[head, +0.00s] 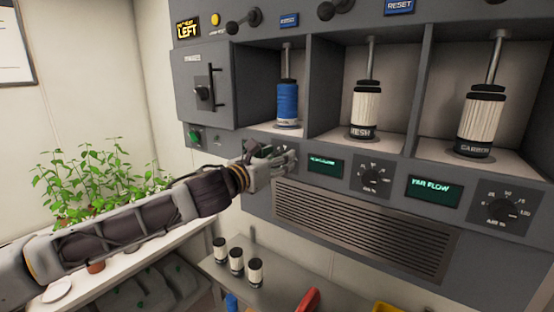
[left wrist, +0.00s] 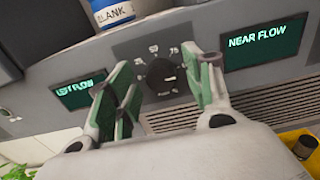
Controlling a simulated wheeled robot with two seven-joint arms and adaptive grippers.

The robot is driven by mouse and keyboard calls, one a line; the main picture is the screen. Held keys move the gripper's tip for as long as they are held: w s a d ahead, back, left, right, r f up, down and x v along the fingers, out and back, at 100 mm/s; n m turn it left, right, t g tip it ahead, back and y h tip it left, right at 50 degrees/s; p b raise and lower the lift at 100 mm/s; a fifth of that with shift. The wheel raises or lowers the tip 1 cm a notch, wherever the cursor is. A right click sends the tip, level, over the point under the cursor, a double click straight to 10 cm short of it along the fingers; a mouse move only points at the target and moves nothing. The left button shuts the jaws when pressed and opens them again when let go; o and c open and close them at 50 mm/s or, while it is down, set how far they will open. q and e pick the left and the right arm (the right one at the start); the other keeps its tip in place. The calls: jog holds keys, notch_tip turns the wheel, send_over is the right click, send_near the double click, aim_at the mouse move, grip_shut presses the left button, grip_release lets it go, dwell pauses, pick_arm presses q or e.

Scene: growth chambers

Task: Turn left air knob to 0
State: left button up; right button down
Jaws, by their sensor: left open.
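The left air knob (left wrist: 162,76) is a dark round dial on the grey panel, with scale marks around it, in the left wrist view. It sits below the blue cartridge labelled BLANK (left wrist: 112,12) and to the right of the LEFT FLOW display (left wrist: 80,90). My left gripper (left wrist: 165,72) is open, with its green-padded fingers on either side of the knob; I cannot tell whether they touch it. In the head view, the left gripper (head: 282,158) is in front of the panel and mostly hides this knob. The knob's exact setting is unclear. My right gripper is not in view.
Other dials (head: 370,177) and (head: 502,210) and a vent grille (head: 355,220) lie to the right. Cartridges (head: 366,110) stand in bays above. A hinged box door (head: 205,90) is upper left. Plants (head: 95,180) and small canisters (head: 236,262) are below.

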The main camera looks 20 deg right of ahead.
pick_arm(q)
jog(key=c, duration=1)
